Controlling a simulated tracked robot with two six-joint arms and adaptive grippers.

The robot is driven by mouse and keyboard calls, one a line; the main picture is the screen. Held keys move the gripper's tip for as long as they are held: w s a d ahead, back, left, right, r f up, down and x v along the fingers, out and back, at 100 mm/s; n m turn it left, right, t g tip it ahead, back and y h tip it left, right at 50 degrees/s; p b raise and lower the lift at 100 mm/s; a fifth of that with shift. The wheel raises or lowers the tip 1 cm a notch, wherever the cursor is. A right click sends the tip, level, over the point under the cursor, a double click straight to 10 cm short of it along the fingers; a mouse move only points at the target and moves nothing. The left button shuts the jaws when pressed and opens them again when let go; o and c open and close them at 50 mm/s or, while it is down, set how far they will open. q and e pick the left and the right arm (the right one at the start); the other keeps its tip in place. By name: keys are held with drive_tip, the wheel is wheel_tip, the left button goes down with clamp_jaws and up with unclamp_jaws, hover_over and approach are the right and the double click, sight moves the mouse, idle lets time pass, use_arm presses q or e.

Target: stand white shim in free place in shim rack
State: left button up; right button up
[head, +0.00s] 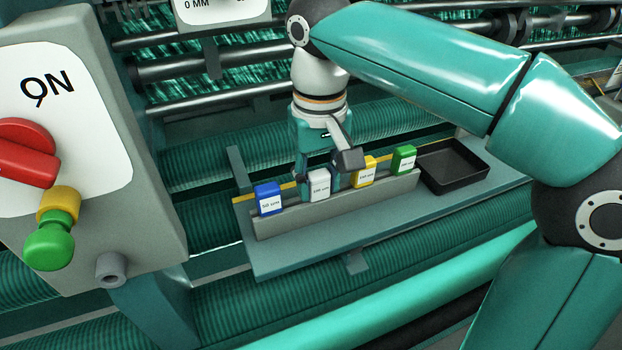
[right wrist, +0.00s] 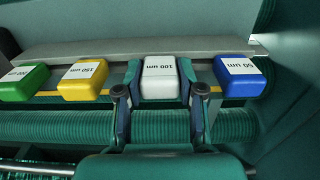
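The white shim (head: 319,184), labelled 100 um, stands upright in the shim rack (head: 340,205), between the blue shim (head: 268,199) on its left and the yellow shim (head: 365,172) on its right. My right gripper (head: 325,180) is down at the white shim. In the right wrist view its two fingers (right wrist: 160,95) are on either side of the white shim (right wrist: 160,78), very close to its sides; firm contact on both sides cannot be made out. The green shim (head: 404,159) stands at the rack's right end. My left gripper is not in view.
An empty black tray (head: 452,166) sits right of the rack on the grey-green shelf (head: 290,262). A grey control box (head: 130,150) with a red switch (head: 28,152) and a green knob (head: 49,241) stands at the left. Rollers run behind and in front.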

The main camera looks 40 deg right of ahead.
drive_tip(key=o, duration=0.4)
drive_tip(key=shift+r, duration=0.1)
drive_tip(key=shift+r, duration=3.6)
